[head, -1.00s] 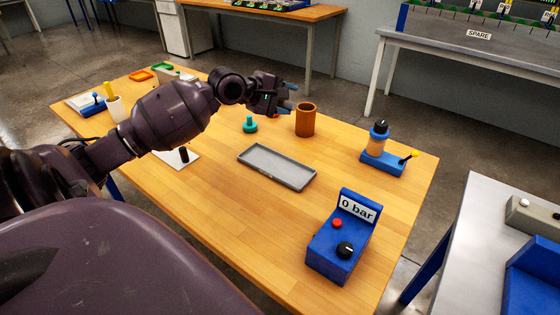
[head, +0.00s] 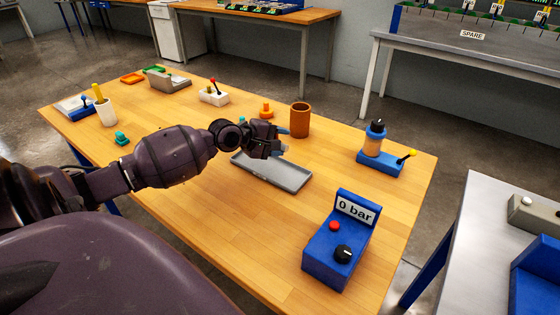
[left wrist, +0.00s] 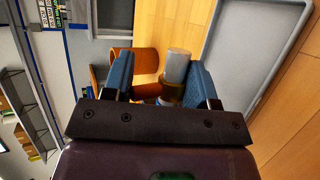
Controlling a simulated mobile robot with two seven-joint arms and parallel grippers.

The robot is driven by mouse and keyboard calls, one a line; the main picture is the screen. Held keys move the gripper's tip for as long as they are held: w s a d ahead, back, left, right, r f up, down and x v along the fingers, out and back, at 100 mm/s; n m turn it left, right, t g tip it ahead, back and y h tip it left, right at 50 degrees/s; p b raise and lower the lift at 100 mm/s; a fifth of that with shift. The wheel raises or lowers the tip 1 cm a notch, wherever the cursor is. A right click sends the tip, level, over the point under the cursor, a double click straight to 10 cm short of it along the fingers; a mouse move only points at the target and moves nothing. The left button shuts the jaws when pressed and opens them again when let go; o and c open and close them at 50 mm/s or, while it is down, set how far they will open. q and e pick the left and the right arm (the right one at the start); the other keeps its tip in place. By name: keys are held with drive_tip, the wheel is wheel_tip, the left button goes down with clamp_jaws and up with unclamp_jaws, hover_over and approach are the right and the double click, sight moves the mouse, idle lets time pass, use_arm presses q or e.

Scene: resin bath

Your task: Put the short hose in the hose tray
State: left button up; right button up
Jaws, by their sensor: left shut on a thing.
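The grey rectangular hose tray (head: 289,178) lies on the wooden bench. It also shows at the right of the left wrist view (left wrist: 218,78). My left gripper (head: 282,140) is over the tray's far edge, and its arm covers the tray's left end. In the left wrist view the gripper (left wrist: 162,82) is shut on a short cylinder with a pale grey end and an olive-gold band, which looks like the short hose (left wrist: 179,64). In the head view the fingers mostly hide it. My right gripper is not in view.
A brown pot (head: 300,120) stands just beyond the gripper. A blue box reading 0 bar (head: 335,255) is near the front. A blue-based bottle stand (head: 380,164) is at the right, and an orange part (head: 266,110) is behind. Bench between tray and blue box is clear.

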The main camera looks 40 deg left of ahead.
use_arm(q)
drive_tip(key=shift+f, duration=0.45)
wheel_tip(320, 180, down, 5)
drive_tip(key=shift+r+b, duration=0.1)
drive_tip(key=shift+b, duration=0.7)
drive_tip(key=shift+f, duration=0.35)
drive_tip(key=shift+r, duration=0.15)
drive_tip(key=shift+f, duration=0.25)
drive_tip(key=o, duration=0.7)
drive_tip(key=shift+o, duration=0.2)
